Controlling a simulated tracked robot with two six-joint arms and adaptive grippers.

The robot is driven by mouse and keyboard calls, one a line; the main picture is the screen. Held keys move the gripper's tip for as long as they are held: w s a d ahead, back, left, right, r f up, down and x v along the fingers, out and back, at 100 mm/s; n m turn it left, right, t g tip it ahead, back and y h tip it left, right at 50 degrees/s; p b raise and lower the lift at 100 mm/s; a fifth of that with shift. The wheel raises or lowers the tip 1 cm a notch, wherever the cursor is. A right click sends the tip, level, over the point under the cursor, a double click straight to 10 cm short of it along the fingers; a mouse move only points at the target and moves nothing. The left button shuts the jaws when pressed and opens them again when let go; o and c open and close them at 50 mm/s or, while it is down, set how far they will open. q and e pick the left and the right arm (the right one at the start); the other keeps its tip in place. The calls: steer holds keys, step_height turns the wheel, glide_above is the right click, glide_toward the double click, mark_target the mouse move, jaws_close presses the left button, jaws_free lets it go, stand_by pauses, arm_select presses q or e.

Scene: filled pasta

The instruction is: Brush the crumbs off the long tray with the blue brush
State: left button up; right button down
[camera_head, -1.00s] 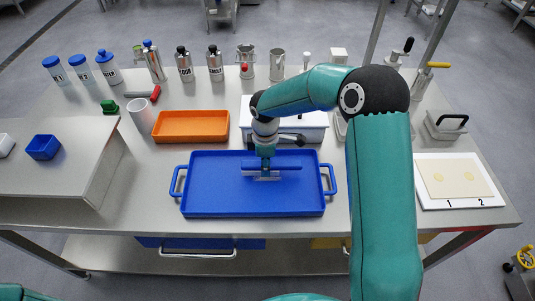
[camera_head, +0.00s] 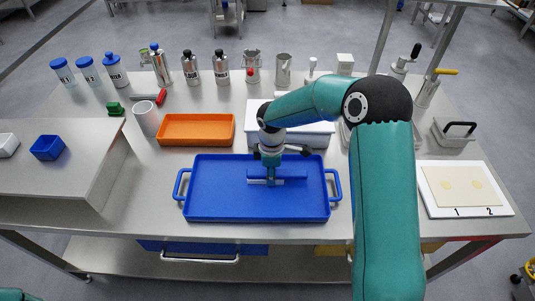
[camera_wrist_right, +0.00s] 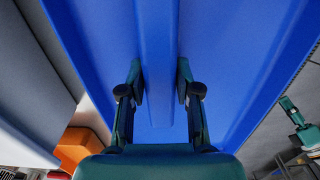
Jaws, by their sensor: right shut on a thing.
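The long blue tray (camera_head: 215,205) with two side handles lies on the metal table in front of me. My right gripper (camera_head: 271,170) is over the far middle of the tray and is shut on the blue brush (camera_head: 292,173). The brush lies crosswise, with a pale strip under its blue body. I cannot tell whether it touches the tray floor. In the right wrist view the brush (camera_wrist_right: 157,70) shows between the two fingers, with the tray (camera_wrist_right: 75,25) behind it. I cannot make out any crumbs on the tray. My left gripper is out of view.
An orange tray (camera_head: 196,142) and a white box (camera_head: 312,138) stand just behind the blue tray. A white board (camera_head: 433,207) with a yellow sheet lies to the right. A raised metal shelf (camera_head: 75,180) with a small blue bin (camera_head: 47,147) is at the left.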

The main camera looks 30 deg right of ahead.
step_height(320, 180, up, 4)
steer(key=shift+f+p, duration=0.2)
steer(key=shift+p, duration=0.8)
steer(key=shift+a+r+p, duration=0.1)
steer(key=shift+r+p, duration=1.45)
steer(key=shift+r, duration=0.7)
